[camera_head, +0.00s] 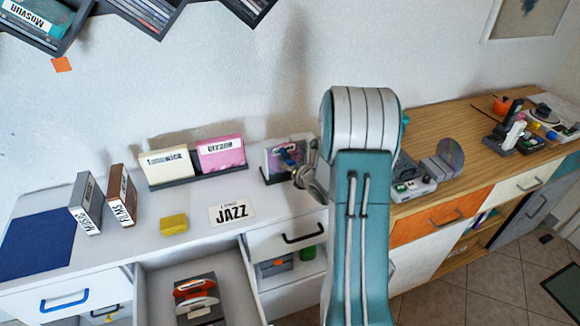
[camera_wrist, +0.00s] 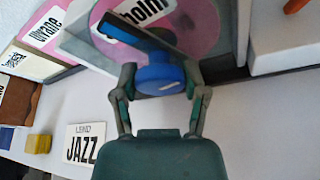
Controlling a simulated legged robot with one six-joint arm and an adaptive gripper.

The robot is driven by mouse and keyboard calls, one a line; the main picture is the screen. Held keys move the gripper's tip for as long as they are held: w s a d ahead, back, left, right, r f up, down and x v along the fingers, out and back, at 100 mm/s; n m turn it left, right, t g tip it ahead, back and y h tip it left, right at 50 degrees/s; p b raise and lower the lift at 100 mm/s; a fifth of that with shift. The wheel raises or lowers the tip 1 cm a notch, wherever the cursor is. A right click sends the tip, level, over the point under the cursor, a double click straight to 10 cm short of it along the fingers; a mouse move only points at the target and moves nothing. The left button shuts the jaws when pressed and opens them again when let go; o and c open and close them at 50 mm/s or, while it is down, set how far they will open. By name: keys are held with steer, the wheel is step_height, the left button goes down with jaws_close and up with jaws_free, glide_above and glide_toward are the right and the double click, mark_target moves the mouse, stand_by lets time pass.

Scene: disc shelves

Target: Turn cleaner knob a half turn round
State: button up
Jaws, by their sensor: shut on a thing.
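The cleaner's blue knob (camera_wrist: 158,77) has a small white mark and sits between my fingertips in the wrist view. My gripper (camera_wrist: 161,72) is shut on it, one finger on each side. A dark bar (camera_wrist: 140,34) extends up and left from the knob, in front of a pink disc (camera_wrist: 205,22). In the head view the knob (camera_head: 290,157) is small, at the upright disc holder (camera_head: 271,164) on the white counter. My gripper (camera_head: 307,176) is there too, and my arm hides what lies just right of it.
Left of the holder stand a pink case (camera_head: 222,152) and a cream case (camera_head: 166,168). A JAZZ card (camera_head: 231,213) and a yellow block (camera_head: 173,222) lie on the counter. An open drawer (camera_head: 148,288) is in front. Grey devices (camera_head: 414,187) stand to the right.

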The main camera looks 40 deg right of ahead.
steer(key=shift+f, duration=0.15)
steer(key=shift+m+t+y, duration=0.3)
steer(key=shift+m+y, duration=0.4)
steer(key=shift+m, duration=0.5)
steer(key=m+y, duration=0.1)
steer(key=m, duration=0.1)
steer(key=m+t, duration=0.1)
steer(key=m, duration=0.1)
steer(key=shift+s+f+t+y, duration=0.1)
steer(key=shift+f+t+y, duration=0.05)
steer(key=shift+t+y, duration=0.2)
steer(key=m, duration=0.2)
steer(key=m+t, duration=0.1)
steer(key=m, duration=0.1)
steer(key=shift+t+y, duration=0.25)
steer(key=shift+y, duration=0.1)
steer(key=shift+m+t, duration=0.7)
steer(key=shift+m, duration=1.2)
